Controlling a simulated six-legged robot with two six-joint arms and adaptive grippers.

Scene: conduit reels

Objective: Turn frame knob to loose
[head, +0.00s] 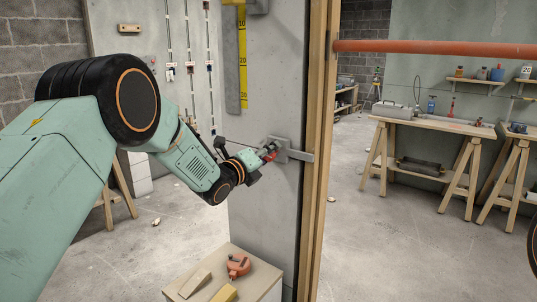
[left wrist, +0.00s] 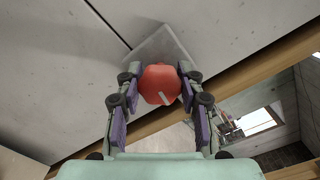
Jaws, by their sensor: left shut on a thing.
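In the head view the red knob (head: 270,153) sits at a grey metal bracket (head: 296,155) on the door frame post. My left gripper (head: 262,157) reaches it from the left, and in the left wrist view its two fingers (left wrist: 157,100) stand on either side of the knob, shut on it. The loose and tight markings cannot be read. My right gripper is not in view.
A wooden frame post (head: 316,200) stands right of the bracket. Below is a small table (head: 262,285) with a red tool (head: 238,265) and wooden wedges. An orange pipe (head: 430,48) crosses the opening at the right. A workbench (head: 432,126) stands beyond it.

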